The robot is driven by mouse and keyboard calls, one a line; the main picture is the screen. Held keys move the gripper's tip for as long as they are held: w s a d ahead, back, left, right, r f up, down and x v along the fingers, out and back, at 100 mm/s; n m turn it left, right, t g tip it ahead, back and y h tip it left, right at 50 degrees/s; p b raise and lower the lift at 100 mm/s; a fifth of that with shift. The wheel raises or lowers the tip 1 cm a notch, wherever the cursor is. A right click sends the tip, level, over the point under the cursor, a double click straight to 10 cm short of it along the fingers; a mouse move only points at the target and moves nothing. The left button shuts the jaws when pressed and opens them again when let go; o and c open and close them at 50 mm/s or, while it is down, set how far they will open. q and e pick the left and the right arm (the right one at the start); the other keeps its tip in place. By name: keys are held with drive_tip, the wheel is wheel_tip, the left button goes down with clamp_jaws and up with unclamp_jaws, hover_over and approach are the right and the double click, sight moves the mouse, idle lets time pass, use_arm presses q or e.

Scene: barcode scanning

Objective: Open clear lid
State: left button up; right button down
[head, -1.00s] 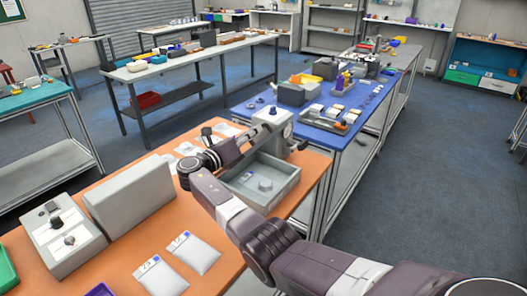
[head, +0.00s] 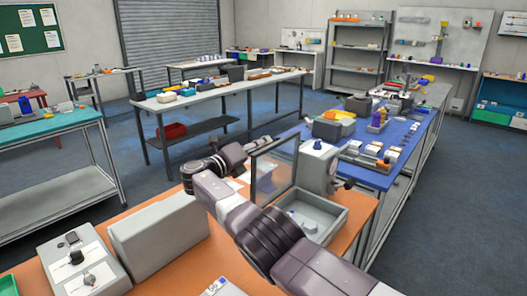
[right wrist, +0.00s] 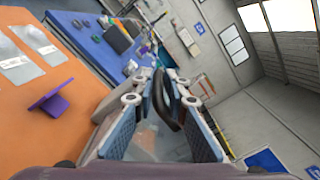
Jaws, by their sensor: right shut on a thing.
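The clear lid (head: 275,170), a see-through pane in a dark frame, stands roughly upright at the back left of a grey open-topped box (head: 335,225) in the head view. My right gripper (head: 246,152) is at the lid's left edge, its fingertips partly hidden by the wrist. In the right wrist view its fingers (right wrist: 164,98) are closed around a dark curved piece (right wrist: 168,108), seemingly the lid's handle. A small pale item lies inside the box. My left gripper is not in view.
A grey device (head: 318,165) with a blue knob stands beside the box. A large grey block (head: 158,238) and a white panel with dark knobs (head: 82,268) stand left on the orange table. A blue table (head: 372,178) with bins lies beyond.

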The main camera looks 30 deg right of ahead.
drive_tip(key=shift+w+a+f, duration=0.1)
drive_tip(key=shift+w+f, duration=0.1)
drive_tip(key=shift+f, duration=0.5)
drive_tip(key=c, duration=2)
unclamp_jaws()
drive_tip(key=shift+w, duration=0.1)
drive_tip(key=v, duration=1.2)
drive_tip(key=shift+r, duration=0.25)
